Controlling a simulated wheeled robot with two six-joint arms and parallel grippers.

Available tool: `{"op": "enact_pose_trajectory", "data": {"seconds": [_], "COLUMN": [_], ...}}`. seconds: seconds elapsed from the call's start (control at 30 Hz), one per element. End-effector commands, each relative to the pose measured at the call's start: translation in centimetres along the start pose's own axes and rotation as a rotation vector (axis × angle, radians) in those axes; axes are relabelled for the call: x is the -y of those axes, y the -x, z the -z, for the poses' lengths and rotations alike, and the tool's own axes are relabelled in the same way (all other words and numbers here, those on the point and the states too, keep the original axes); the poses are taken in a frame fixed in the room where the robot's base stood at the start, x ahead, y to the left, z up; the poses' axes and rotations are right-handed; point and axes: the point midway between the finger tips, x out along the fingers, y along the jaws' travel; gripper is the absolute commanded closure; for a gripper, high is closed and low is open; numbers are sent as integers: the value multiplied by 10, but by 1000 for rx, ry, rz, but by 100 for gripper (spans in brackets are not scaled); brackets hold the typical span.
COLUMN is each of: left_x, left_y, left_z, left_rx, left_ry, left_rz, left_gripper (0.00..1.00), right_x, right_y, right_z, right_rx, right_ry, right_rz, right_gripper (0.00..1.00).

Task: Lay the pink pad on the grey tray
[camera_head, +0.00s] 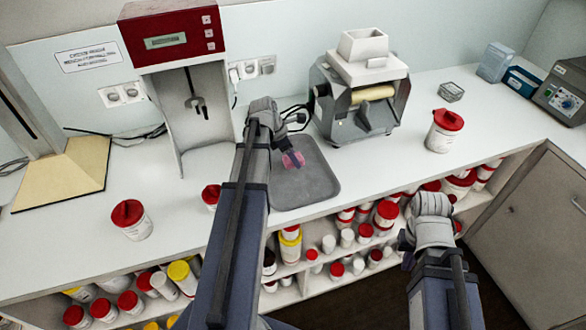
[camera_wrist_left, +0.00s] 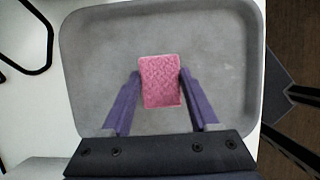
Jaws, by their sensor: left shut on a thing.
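The pink pad (camera_wrist_left: 160,82) is a small, textured rectangle held between the two purple fingers of my left gripper (camera_wrist_left: 160,85) in the left wrist view. In the head view the pad (camera_head: 293,159) shows over the grey tray (camera_head: 318,181), with my left gripper (camera_head: 287,157) shut on it. The tray is shallow with rounded corners and fills most of the left wrist view (camera_wrist_left: 95,60). I cannot tell whether the pad touches the tray floor. My right gripper (camera_head: 408,258) is low at the right, in front of the shelves and away from the tray; its fingers are hardly visible.
Red-lidded jars (camera_head: 131,220) stand on the white counter, one (camera_head: 443,130) at the right. Shelves below hold many jars. The tray's near side lies by the counter edge.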

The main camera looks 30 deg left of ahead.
Motion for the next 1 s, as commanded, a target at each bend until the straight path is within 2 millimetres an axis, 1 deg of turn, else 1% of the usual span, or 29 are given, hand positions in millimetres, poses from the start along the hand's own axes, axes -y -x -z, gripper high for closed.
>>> {"op": "enact_pose_trajectory", "data": {"seconds": [0.07,0.13,0.3,0.4,0.67,0.83,0.87,1.0], "left_x": [0,0,0,0,0,0,0,0], "left_y": [-1,-6,-26,-35,-33,-38,-37,-36], "left_z": [0,3,11,14,14,16,15,15], "left_rx": [0,0,0,0,0,0,0,0], "left_ry": [0,0,0,0,0,0,0,0], "left_rz": [0,0,0,0,0,0,0,0], "left_gripper": [84,84,84,84,84,84,38,22], "right_x": [0,1,3,4,3,4,4,4], "right_y": [-1,-7,-28,-38,-36,-40,-40,-39], "right_z": [0,0,2,2,2,2,2,2], "right_rx": [0,0,0,0,0,0,0,0], "right_ry": [0,0,0,0,0,0,0,0], "right_rz": [0,0,0,0,0,0,0,0], "right_gripper": [100,100,100,100,100,100,100,100]}}
